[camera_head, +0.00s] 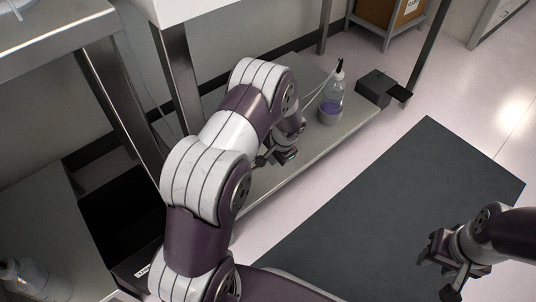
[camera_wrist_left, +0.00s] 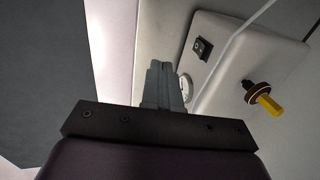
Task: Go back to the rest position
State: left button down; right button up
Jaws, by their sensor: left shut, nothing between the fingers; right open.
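My left arm reaches from the bottom of the head view out over the low grey shelf (camera_head: 352,128). My left gripper (camera_head: 282,158) is beside the shelf's front edge, small and partly hidden by the arm. In the left wrist view its fingers (camera_wrist_left: 163,85) are together with nothing between them. My right gripper (camera_head: 447,279) is at the lower right over the dark floor mat (camera_head: 390,200), open and empty.
Metal table legs (camera_head: 177,80) stand behind my left arm. The wrist view shows a white device (camera_wrist_left: 222,80) with a yellow-tipped knob (camera_wrist_left: 262,98).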

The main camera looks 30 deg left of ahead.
pick_arm(q)
jog(key=shift+s+d+r, duration=0.2)
jog(key=shift+d+r, duration=0.2)
jog(key=shift+r, duration=0.3)
